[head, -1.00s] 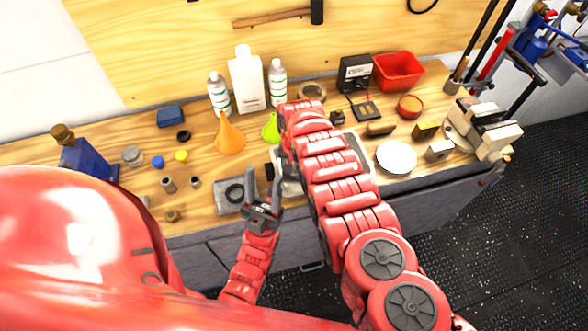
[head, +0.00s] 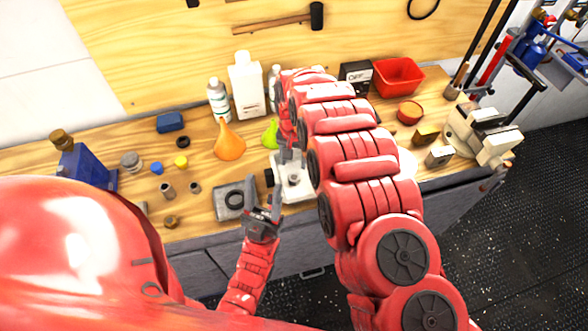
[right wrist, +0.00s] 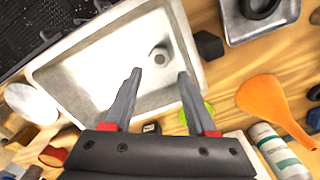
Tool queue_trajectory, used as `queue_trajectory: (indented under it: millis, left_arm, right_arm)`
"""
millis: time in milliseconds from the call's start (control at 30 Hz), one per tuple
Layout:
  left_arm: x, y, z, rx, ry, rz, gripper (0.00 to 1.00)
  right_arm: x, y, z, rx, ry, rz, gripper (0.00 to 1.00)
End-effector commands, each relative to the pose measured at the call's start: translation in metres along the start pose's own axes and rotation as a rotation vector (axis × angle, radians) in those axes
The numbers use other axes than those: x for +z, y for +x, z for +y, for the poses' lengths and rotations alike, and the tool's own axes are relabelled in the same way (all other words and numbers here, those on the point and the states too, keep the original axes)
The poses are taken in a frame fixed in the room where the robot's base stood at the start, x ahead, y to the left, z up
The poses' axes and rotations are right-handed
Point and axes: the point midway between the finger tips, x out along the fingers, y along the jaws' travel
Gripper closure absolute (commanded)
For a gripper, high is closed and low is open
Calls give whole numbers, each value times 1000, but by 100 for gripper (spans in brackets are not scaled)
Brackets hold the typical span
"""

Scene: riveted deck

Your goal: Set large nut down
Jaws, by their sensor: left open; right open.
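A small grey round piece (right wrist: 161,54), seemingly the large nut, rests on the floor of the white tray (right wrist: 88,62), just beyond my right fingertips. I cannot make out its shape well. My right gripper (right wrist: 159,74) is open, its fingers apart and nothing between them, above the tray. In the head view the tray (head: 296,190) is partly covered by my right arm. My left gripper (head: 263,192) is open and empty at the bench's front edge, beside the small grey tray.
The small grey tray (head: 222,204) holds a black ring. A black block (right wrist: 208,44) sits between the trays. An orange funnel (head: 229,146), a green funnel (right wrist: 196,116) and bottles (head: 246,88) stand behind. A white disc (right wrist: 30,102) lies beside the white tray.

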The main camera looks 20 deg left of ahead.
Motion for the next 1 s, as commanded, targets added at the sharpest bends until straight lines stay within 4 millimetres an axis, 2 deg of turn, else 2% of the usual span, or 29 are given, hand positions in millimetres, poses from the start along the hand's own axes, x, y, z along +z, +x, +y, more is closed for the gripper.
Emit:
queue_trajectory:
  millis: [200, 333, 1000]
  left_arm:
    - [1, -8, 0, 0, 0, 0, 50]
    - [1, -9, 0, 0, 0, 0, 50]
    - [1, -9, 0, 0, 0, 0, 50]
  right_arm:
    - [0, -28, 0, 0, -1, 0, 43]
    - [0, -38, 0, 0, 0, 1, 43]
    - [0, -40, 1, 1, 0, 0, 43]
